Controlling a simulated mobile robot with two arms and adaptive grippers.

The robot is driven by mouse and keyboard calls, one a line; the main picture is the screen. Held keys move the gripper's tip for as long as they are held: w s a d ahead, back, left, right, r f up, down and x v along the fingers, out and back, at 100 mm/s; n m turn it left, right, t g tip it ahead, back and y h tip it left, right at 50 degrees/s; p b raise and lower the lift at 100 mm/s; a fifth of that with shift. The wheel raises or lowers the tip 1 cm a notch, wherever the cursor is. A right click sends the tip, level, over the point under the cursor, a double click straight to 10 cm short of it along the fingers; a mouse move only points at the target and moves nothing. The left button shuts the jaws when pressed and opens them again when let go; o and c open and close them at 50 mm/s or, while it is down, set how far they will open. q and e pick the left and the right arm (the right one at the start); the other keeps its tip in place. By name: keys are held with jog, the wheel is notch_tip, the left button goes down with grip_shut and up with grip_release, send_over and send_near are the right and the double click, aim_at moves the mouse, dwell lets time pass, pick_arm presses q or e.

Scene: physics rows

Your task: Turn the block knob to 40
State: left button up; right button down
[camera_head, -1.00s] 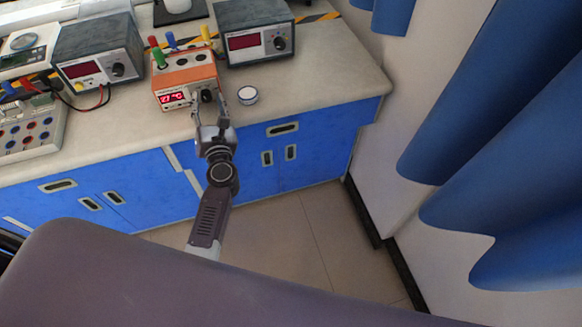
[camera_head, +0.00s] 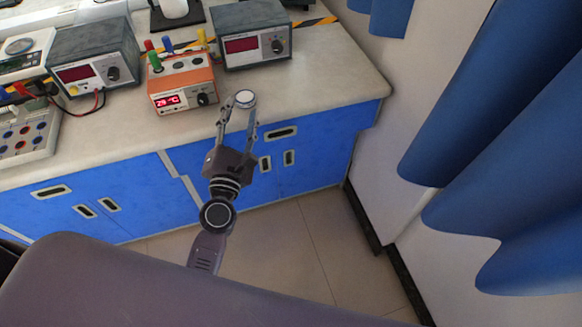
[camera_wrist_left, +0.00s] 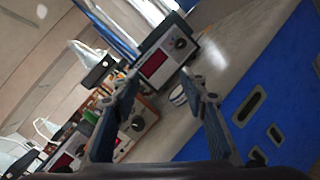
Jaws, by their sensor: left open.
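The block heater (camera_head: 182,82) is an orange and white box on the bench, with a red display (camera_head: 167,101) that seems to read 29 °C. Its black knob (camera_head: 203,99) is at the right of the front face; the block's knob also shows in the left wrist view (camera_wrist_left: 137,123), left of the space between my fingers. My left gripper (camera_head: 239,106) is open and empty, right of the knob and apart from it. Its fingers point toward the bench near a small white-topped round jar (camera_head: 245,98). My right gripper is not in view.
Red, blue, green and yellow-topped tubes stand in or behind the block. A grey power supply (camera_head: 250,38) stands behind right, another (camera_head: 92,62) to the left with leads. The bench (camera_head: 330,70) is clear on the right. Blue cabinet fronts (camera_head: 120,205) lie below its edge.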

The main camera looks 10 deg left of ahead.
pick_arm(q)
jog(key=s+d+f+m+g+h, duration=0.3)
jog(key=s+d+m+h, duration=0.1)
jog(key=d+m, duration=0.3)
jog(key=s+d+f+m+g+h, duration=0.3)
jog(key=d+m, duration=0.4)
jog(key=m, duration=0.5)
jog(key=shift+s+f+m+g+h, duration=0.35)
jog(key=shift+s+h, duration=0.1)
jog(key=shift+h, duration=0.55)
